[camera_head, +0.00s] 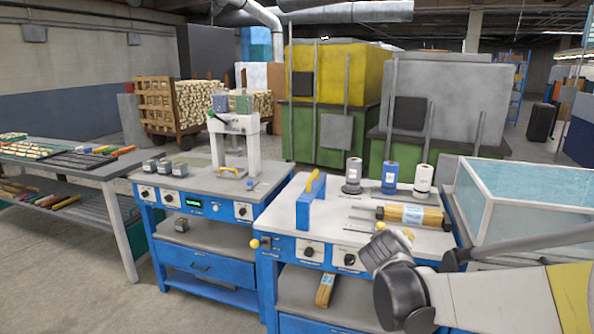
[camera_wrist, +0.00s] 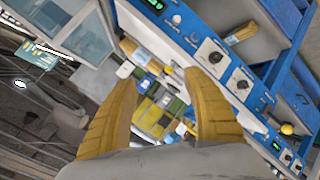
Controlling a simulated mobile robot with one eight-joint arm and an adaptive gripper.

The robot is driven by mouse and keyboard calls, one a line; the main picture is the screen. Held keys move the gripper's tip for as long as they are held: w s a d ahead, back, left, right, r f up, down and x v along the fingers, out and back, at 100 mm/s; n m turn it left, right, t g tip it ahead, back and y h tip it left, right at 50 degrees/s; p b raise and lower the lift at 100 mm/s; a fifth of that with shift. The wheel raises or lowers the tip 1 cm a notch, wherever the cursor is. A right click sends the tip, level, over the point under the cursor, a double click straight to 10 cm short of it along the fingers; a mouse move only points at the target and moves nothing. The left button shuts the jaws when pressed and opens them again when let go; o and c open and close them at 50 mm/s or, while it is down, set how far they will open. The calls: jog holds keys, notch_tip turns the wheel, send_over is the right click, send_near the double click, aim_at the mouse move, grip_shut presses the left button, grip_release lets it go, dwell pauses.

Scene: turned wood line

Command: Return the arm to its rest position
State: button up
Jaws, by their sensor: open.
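My arm (camera_head: 480,297) reaches in from the right edge of the head view, bent, with its dark joint in front of the right blue workbench. My gripper (camera_wrist: 165,78) shows in the wrist view as two yellow ribbed fingers spread wide apart. Nothing is between them. The fingers are not clearly seen in the head view. The wrist view is tilted and shows the bench's blue front with dark knobs (camera_wrist: 215,57) beyond the fingers, to the upper right.
The right bench (camera_head: 335,222) carries a wrapped wood bundle (camera_head: 413,216), several spools (camera_head: 389,178) and a blue block with a yellow handle (camera_head: 311,202). A glass-sided tank (camera_head: 520,200) stands close to my arm at the right. A press (camera_head: 235,145) stands on the left bench.

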jog(key=s+a+f+m+g+y, duration=0.1)
jog(key=s+a+m+g+y, duration=0.1)
jog(key=s, duration=1.3)
jog(key=s+a+f+m+g+y, duration=0.1)
jog(key=s+a+m+y, duration=0.2)
jog(key=s, duration=1.2)
jog(key=shift+s+a+f+g+y, duration=0.3)
jog(key=shift+s+a+g, duration=0.1)
jog(key=shift+a, duration=0.2)
